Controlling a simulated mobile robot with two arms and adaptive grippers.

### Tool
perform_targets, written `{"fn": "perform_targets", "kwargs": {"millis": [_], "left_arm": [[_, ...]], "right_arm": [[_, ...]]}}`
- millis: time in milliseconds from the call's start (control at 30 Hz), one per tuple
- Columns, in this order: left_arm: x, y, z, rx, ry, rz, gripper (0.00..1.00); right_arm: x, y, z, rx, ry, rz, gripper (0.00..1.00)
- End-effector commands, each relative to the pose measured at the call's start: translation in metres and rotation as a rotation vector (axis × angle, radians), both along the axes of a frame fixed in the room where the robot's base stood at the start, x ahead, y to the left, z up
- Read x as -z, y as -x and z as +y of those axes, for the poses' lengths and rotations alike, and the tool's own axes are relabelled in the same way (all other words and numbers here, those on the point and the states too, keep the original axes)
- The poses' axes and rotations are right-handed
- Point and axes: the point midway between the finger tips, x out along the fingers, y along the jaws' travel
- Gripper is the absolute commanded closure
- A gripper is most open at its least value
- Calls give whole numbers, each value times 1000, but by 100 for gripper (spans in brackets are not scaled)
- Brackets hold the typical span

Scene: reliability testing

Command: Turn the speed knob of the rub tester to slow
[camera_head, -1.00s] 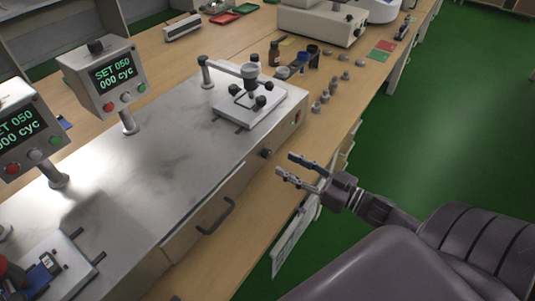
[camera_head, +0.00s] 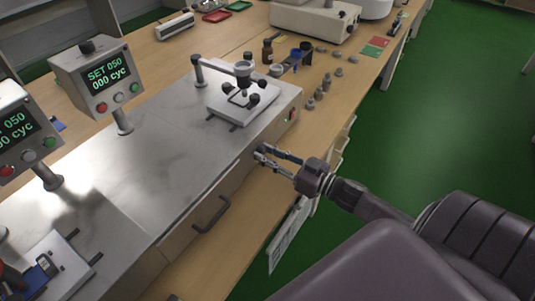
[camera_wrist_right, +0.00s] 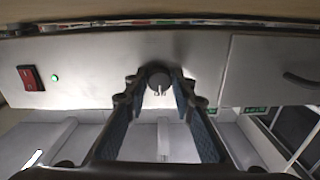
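The rub tester (camera_head: 165,150) is a long metal-topped machine on the bench. Its speed knob (camera_wrist_right: 158,80) is a small dark round knob on the front face, with a pale mark at its edge in the right wrist view. My right gripper (camera_head: 263,154) is at the front face, its tips at the knob, which they mostly hide in the head view. In the right wrist view the right gripper (camera_wrist_right: 157,84) is open, with one finger on each side of the knob. I cannot tell whether either finger touches it. My left gripper is not in view.
A red switch (camera_wrist_right: 30,78) and a green light (camera_wrist_right: 54,78) sit on the same face. A drawer handle (camera_head: 212,214) sticks out nearby. Display boxes (camera_head: 92,74) stand on posts. Several small weights (camera_head: 318,94) stand on the bench. Green floor is clear at right.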

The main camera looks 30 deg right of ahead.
Motion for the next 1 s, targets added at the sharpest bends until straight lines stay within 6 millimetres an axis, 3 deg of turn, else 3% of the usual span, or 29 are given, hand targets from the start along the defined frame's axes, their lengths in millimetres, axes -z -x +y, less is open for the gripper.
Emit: {"fn": "perform_targets", "kwargs": {"millis": [200, 567, 1000], "left_arm": [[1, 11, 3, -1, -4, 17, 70], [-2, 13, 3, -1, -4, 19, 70], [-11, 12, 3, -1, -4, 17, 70]], "right_arm": [[0, 0, 0, 0, 0, 0, 100], [-1, 0, 0, 0, 63, -26, 100], [-1, 0, -1, 1, 391, -162, 100]]}}
